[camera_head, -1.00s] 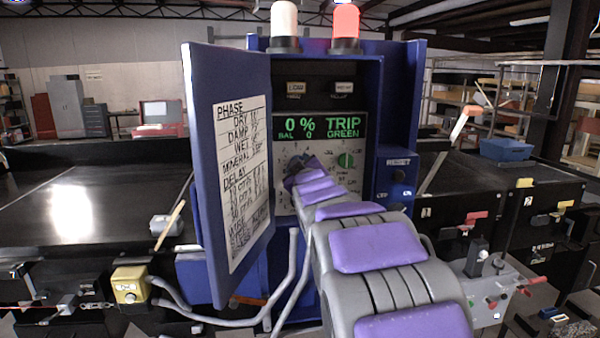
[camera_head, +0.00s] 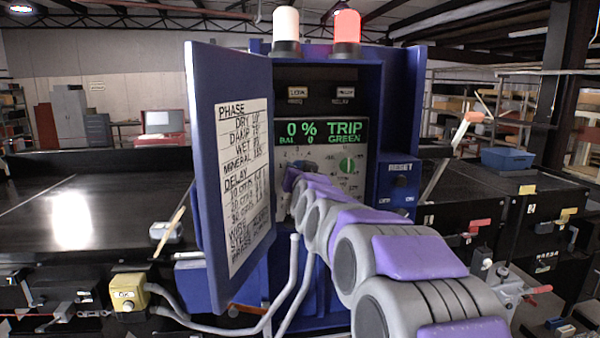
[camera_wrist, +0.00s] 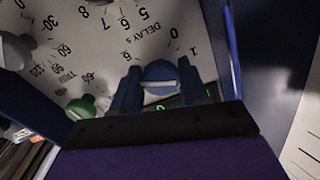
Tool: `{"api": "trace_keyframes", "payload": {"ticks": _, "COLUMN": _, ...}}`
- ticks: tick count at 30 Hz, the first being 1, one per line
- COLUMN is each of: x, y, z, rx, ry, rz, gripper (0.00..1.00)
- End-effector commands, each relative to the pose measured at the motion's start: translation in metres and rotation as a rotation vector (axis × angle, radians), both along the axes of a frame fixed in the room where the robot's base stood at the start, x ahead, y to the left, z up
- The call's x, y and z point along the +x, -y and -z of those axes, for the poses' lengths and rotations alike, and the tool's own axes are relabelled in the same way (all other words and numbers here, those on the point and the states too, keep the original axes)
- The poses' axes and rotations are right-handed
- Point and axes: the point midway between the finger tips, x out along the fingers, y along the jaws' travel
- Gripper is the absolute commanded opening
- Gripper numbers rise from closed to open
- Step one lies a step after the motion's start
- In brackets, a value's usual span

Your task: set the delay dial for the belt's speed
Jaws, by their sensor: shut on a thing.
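My gripper (camera_head: 292,178) is at the left part of the control panel (camera_head: 283,203) inside the open blue cabinet. In the wrist view its two fingers (camera_wrist: 158,80) are shut on a round blue dial (camera_wrist: 160,72), one on each side. The dial's white pointer line lies nearly level in that picture. The panel's print shows upside down there, with a "DELAY s" label (camera_wrist: 145,38) and numbers near the dial. A green dial (camera_head: 347,165) sits to the right. The display (camera_head: 320,131) reads "0 % TRIP", "BAL 0", "GREEN". In the head view my gripper hides the held dial.
The open cabinet door (camera_head: 205,150) stands left of my arm and carries a handwritten card (camera_head: 246,190) with PHASE and DELAY lists. A RESET box (camera_head: 398,185) is at the right. A red lamp (camera_head: 347,30) is lit on top. A black belt (camera_head: 110,190) lies left.

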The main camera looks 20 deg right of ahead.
Motion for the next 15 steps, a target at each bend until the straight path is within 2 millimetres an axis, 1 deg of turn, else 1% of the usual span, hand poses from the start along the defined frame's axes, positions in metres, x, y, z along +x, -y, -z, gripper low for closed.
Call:
{"api": "trace_keyframes", "payload": {"ticks": 1, "x": 0.0013, "y": -0.0019, "z": 0.0041, "rx": 0.046, "ry": 0.002, "rz": -0.004, "gripper": 0.14}}
{"api": "trace_keyframes", "payload": {"ticks": 6, "x": 0.0014, "y": -0.0025, "z": 0.0032, "rx": 0.193, "ry": 0.044, "rz": -0.003, "gripper": 0.14}}
{"api": "trace_keyframes", "payload": {"ticks": 15, "x": 0.0013, "y": -0.0026, "z": 0.0014, "rx": 0.391, "ry": 0.105, "rz": -0.001, "gripper": 0.14}}
